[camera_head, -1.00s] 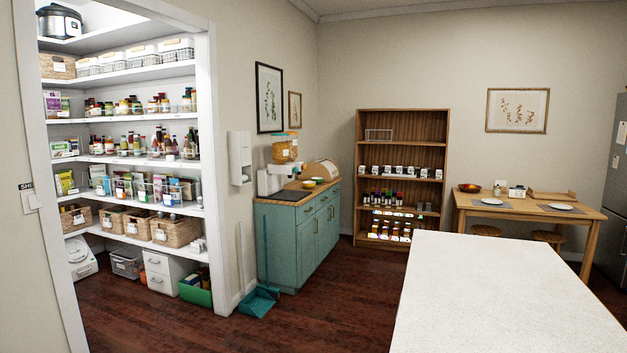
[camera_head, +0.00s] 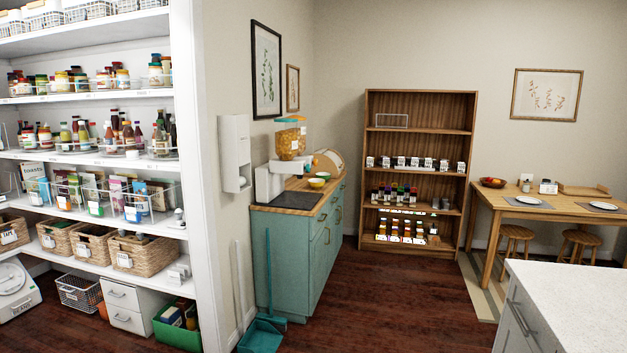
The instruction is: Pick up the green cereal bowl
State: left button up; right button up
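Two small bowls sit close together on the wooden top of the teal cabinet (camera_head: 312,245), right of the cereal dispenser. Neither of my grippers is in view.
A cereal dispenser (camera_head: 289,140) and a bread box (camera_head: 327,162) stand on the cabinet. A teal broom and dustpan (camera_head: 262,335) are at its near corner. A white counter (camera_head: 590,300) stands at lower right. Dark wood floor (camera_head: 400,300) between is clear.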

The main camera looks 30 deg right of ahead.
aim_at(323, 177)
jog(key=z, duration=1.6)
jog(key=i, duration=8.75)
jog(key=u, duration=3.1)
